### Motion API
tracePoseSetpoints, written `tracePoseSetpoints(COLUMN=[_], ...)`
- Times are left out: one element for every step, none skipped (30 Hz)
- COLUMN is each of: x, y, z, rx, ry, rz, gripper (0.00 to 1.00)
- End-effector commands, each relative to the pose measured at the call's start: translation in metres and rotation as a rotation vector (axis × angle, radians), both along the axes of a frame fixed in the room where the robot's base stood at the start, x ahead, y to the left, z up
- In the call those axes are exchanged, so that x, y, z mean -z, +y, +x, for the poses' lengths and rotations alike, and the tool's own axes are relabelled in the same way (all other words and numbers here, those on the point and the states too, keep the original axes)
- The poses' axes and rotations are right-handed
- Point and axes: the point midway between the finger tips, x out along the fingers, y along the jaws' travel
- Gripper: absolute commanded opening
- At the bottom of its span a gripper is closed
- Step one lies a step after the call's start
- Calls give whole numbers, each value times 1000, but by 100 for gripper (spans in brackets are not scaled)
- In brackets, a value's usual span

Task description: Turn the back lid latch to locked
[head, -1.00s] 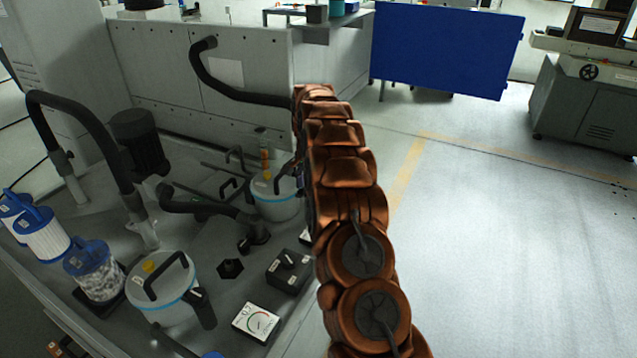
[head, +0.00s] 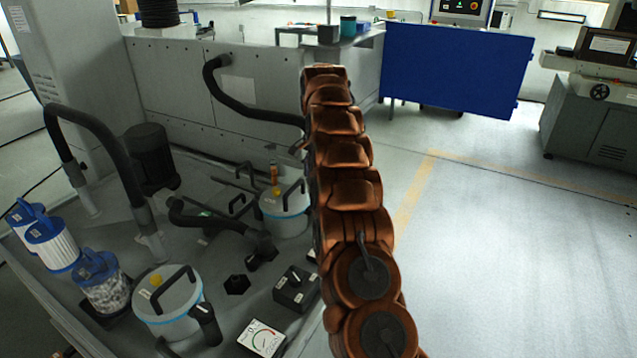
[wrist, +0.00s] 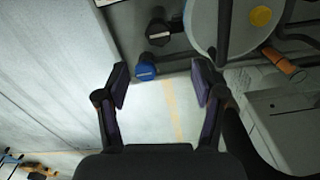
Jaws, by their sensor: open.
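The back canister's lid (head: 284,203) is pale, with a black bar handle and a yellow cap. An upright orange latch handle (head: 274,176) stands at its far edge. In the wrist view, a pale canister lid (wrist: 205,22) with a yellow cap fills the top right, and an orange-tipped lever (wrist: 282,62) sticks out beside it. My gripper (wrist: 162,83) is open and empty, its fingers below and left of that lid and apart from the lever. In the head view my copper-coloured arm hides the gripper and borders the canister's right side.
A front canister (head: 168,303) with a similar lid stands nearer. Black hoses, a black switch box (head: 295,288) and a dial gauge (head: 262,338) crowd the deck. A blue knob (wrist: 146,72) lies beyond my fingers. The floor at right is clear.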

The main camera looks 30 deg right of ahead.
Motion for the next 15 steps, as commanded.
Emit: tracePoseSetpoints(x=[-4, -6, -8, -9, -10, -11, -11, -12, -12, -12, -12, -12, -12, -12, -12], y=[0, 0, 0, 0, 0, 0, 0, 0, 0, 0, 0, 0, 0, 0, 0], z=[0, 0, 0, 0, 0, 0, 0, 0, 0, 0, 0, 0, 0, 0, 0], rx=[0, 0, 0, 0, -1, -1, -1, -1, -1, -1, -1, -1, -1, -1, -1], ry=[-1, -1, -2, -2, -2, -2, -2, -2, -1, -1, -1, -1, -1, -1, -1], rz=[-1, -1, 0, 0, 0, 0, 0, 0, -1, -1, 0, 0, 0, 0, 0], gripper=[68, 68, 68, 68, 68, 68, 68, 68, 68, 68, 68, 68, 68, 68, 68])
